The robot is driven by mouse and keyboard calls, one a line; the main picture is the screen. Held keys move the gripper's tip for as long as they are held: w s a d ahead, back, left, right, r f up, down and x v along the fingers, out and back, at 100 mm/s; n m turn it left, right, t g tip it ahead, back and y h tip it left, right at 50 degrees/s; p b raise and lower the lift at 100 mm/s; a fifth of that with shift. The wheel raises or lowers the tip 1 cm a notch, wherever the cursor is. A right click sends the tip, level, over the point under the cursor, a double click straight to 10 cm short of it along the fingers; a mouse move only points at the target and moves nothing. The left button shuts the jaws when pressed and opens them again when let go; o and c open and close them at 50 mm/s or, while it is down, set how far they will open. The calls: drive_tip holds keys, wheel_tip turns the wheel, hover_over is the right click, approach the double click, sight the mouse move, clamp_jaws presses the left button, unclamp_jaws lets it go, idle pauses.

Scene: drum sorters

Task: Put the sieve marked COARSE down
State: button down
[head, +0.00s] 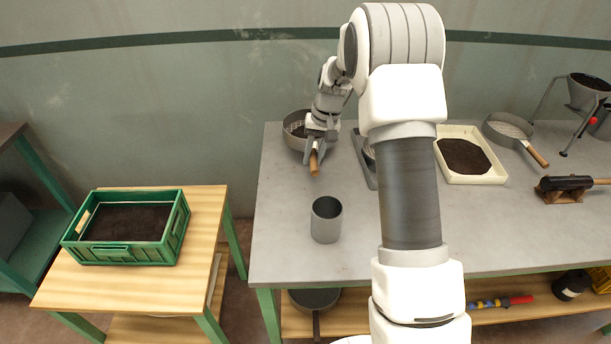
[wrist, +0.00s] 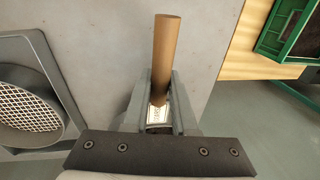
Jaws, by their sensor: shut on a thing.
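My gripper (head: 320,140) is shut on the wooden handle (head: 314,163) of a round grey sieve (head: 288,139) at the back left corner of the grey bench. The handle points toward the front of the bench. In the wrist view the handle (wrist: 166,55) stands between the fingers (wrist: 160,105), with a small pale label (wrist: 157,115) at its base, too small to read. The sieve's pan is out of sight there. I cannot tell whether the pan touches the bench. A second sieve (head: 494,133) with a wooden handle lies at the back right; no marking shows on it.
A grey square frame (wrist: 52,75) with round mesh lies beside my gripper, partly behind my arm in the head view. A grey cup (head: 326,220) stands in front. A cream tray (head: 471,178) of soil is to the right. A green crate (head: 112,254) sits on a wooden table.

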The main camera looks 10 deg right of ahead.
drive_tip(key=a, duration=0.1)
drive_tip(key=a+f, duration=0.1)
drive_tip(key=shift+s+a+f, duration=0.2)
drive_tip(key=shift+a+f, duration=0.1)
drive_tip(key=shift+a, duration=0.05)
drive_tip(key=shift+f+b, duration=0.35)
drive_tip(key=shift+f, duration=1.7)
drive_tip(key=c, duration=0.7)
unclamp_jaws()
drive_tip(key=shift+r, duration=0.1)
